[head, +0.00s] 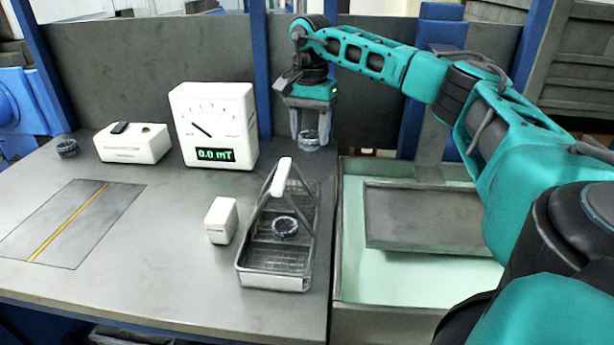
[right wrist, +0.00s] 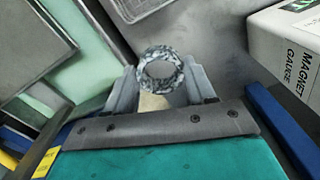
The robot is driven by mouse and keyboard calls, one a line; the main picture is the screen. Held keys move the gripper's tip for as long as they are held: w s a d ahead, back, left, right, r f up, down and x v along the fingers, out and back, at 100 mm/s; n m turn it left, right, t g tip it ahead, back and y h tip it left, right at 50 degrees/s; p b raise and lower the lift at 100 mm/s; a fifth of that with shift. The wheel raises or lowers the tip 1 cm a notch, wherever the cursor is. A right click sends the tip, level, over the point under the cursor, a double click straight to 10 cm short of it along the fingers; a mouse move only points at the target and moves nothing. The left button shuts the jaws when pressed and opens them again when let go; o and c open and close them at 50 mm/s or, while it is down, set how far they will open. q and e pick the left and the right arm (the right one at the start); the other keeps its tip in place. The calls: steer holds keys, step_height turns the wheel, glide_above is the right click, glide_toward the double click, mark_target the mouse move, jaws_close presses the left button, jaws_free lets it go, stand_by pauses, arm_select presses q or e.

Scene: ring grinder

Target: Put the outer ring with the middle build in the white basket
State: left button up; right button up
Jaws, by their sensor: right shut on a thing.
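My right gripper (head: 310,143) is shut on a grey mottled ring (head: 309,136), held in the air behind the basket. In the right wrist view the same ring (right wrist: 160,51) sits between the two fingers (right wrist: 159,88), its hole facing the camera. The basket (head: 273,281) is a silvery wire tray with a white-gripped handle, on the table's right side. Another dark ring (head: 285,235) lies inside it. A third dark ring (head: 67,149) lies at the table's far left. I cannot tell the rings' builds apart. My left gripper is not in view.
A white gauge (head: 215,120) reading 0.0 mT stands at the back. A white box (head: 134,148) with a black item on top is to its left. A small white block (head: 221,220) stands beside the basket. A pale green basin (head: 370,285) is at right.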

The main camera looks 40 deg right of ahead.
step_height(320, 180, down, 5)
steer(key=shift+f, duration=0.5)
step_height(320, 180, down, 4)
steer(key=shift+r+b, duration=0.1)
steer(key=shift+b, duration=0.4)
steer(key=o, duration=1.2)
